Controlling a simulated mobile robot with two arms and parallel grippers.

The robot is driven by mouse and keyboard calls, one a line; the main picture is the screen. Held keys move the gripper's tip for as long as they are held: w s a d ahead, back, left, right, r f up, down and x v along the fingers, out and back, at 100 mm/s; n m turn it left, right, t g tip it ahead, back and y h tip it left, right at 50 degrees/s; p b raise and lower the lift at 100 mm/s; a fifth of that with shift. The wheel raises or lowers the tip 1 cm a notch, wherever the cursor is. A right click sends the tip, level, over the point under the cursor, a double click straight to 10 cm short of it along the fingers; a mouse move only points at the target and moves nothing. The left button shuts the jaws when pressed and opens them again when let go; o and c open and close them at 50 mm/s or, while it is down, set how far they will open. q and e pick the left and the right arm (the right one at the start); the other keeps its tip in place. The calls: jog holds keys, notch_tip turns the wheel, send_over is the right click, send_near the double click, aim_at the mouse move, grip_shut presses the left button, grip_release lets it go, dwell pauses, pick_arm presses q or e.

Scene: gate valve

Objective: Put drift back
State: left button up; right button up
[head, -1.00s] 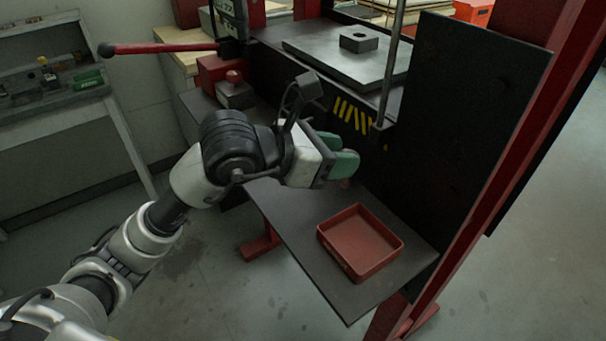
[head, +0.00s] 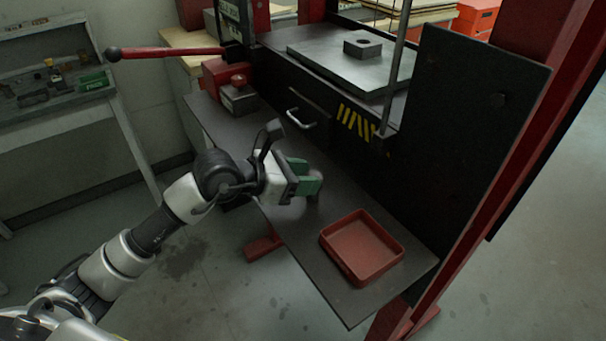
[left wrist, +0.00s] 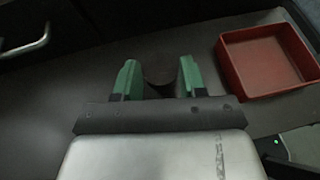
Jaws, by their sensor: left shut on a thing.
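My left gripper (head: 311,178) has green fingers and is over the dark shelf (head: 290,228) on the front of the press, left of the red tray. In the left wrist view, its two fingers (left wrist: 158,76) are shut on a dark, round-ended piece (left wrist: 160,68), which I take to be the drift. In the head view the fingers mostly hide this piece, and I cannot tell its full length or whether it touches the shelf. The red tray (head: 362,246) looks empty; it also shows in the left wrist view (left wrist: 268,62). My right gripper is not in view.
A drawer front with a metal handle (head: 301,119) is behind the gripper. A red and grey block unit (head: 238,95) stands at the shelf's far left end. A long red lever (head: 165,51) sticks out above it. A dark side plate (head: 465,130) bounds the right.

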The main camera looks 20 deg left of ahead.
pick_arm(q)
jog(key=shift+f, duration=0.15)
jog(key=o, duration=1.1)
jog(key=shift+r, duration=0.2)
jog(key=shift+s+a, duration=0.2)
jog(key=shift+a, duration=0.1)
jog(key=b+v, duration=0.3)
jog(key=v, duration=0.8)
jog(key=shift+s+r, duration=0.15)
jog(key=shift+r, duration=0.1)
